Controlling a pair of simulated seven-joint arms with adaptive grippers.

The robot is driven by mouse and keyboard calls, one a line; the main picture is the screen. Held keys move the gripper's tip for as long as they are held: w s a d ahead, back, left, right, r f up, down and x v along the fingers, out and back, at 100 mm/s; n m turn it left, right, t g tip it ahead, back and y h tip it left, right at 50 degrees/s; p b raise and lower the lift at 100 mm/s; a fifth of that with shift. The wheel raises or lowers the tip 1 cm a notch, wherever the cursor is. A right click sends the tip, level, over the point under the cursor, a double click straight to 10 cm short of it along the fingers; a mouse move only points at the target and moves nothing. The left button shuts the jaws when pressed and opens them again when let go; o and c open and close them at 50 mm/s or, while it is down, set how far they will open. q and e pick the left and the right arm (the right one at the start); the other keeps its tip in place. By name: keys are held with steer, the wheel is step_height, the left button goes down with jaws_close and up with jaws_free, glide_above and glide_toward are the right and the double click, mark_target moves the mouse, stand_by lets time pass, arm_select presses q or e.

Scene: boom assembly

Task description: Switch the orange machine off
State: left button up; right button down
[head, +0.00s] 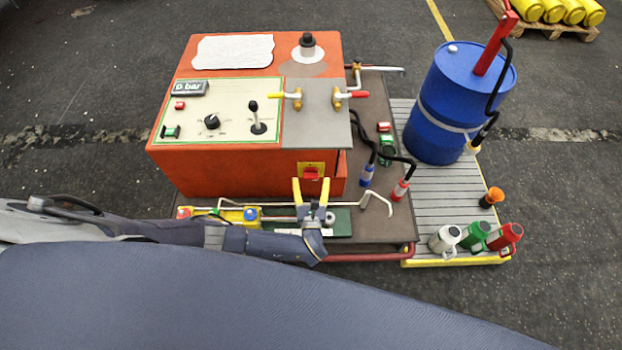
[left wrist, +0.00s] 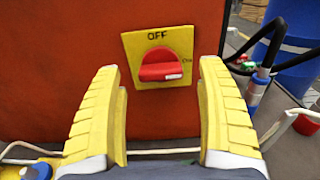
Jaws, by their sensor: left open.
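The orange machine (head: 240,170) stands left of centre in the head view, and its front fills the left wrist view (left wrist: 60,60). A red rotary switch (left wrist: 160,68) sits on a yellow plate (left wrist: 132,45) marked OFF at the top and On at the right. Its handle lies horizontal, with the white mark at the right, by On. The switch also shows low on the machine's front in the head view (head: 311,172). My left gripper (head: 311,184) is open and empty, its yellow fingers pointing at the switch, one to each side, apart from it. My right gripper is not in view.
A bent pale rod (head: 375,197) runs in front of the machine near my left gripper. Black hoses with blue and red ends (head: 400,188) lie to the right. A blue barrel (head: 455,105) and several coloured bottles (head: 475,236) stand on the slatted platform (head: 440,190).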

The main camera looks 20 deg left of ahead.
arm_select(q)
steer(key=shift+x, duration=0.95)
steer(key=shift+c, duration=0.2)
steer(key=c, duration=1.1)
steer(key=shift+c, duration=0.2)
